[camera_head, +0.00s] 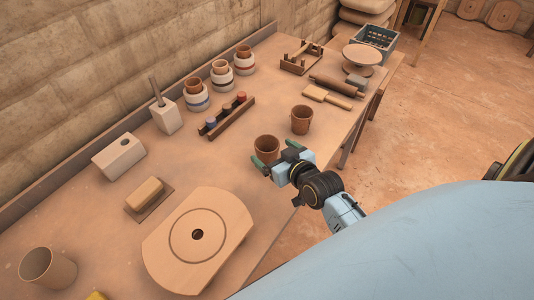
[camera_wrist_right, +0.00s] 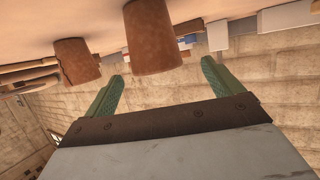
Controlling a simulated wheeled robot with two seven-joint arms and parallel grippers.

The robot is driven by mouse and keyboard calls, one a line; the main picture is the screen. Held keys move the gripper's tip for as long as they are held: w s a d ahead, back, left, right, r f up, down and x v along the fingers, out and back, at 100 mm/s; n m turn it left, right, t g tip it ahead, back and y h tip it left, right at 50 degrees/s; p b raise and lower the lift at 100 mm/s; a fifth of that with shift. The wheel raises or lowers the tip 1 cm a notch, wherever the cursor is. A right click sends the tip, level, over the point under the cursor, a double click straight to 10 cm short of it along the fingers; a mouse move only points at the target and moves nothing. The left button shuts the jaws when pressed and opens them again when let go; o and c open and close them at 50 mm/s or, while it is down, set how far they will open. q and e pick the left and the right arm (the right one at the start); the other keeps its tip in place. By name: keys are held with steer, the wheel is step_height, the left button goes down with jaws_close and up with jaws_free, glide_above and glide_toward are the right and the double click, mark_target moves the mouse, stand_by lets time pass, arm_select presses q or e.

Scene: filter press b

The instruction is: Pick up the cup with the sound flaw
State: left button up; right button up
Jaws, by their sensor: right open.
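Two brown clay cups stand upright near the table's right edge in the head view: a nearer cup (camera_head: 266,149) and a farther cup (camera_head: 301,119). My right gripper (camera_head: 277,155) is open beside the nearer cup, on its near side. In the right wrist view, which is upside down, the nearer cup (camera_wrist_right: 150,40) lies just ahead, between the lines of the green fingers (camera_wrist_right: 160,72), with nothing gripped. The farther cup (camera_wrist_right: 80,62) is to the left there and shows a dark, crack-like line on its side. My left gripper is not in view.
A wooden rack (camera_head: 226,117) with small coloured pieces stands behind the cups. Stacked banded pots (camera_head: 196,97) line the wall. A round-grooved board (camera_head: 178,250) and a larger cup (camera_head: 45,270) lie nearer. A paddle and roller (camera_head: 338,86) are beyond the cups.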

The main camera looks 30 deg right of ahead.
mark_target(262, 139)
steer(key=x, duration=0.3)
steer(key=b+x, duration=0.1)
steer(key=x, duration=0.1)
steer(key=shift+w+d+r, duration=0.1)
steer(key=shift+d+r, duration=0.1)
steer(key=shift+d, duration=0.1)
steer(key=shift+c, duration=0.3)
steer(key=c, duration=1)
steer(key=shift+r, duration=0.1)
steer(key=shift+c, duration=0.2)
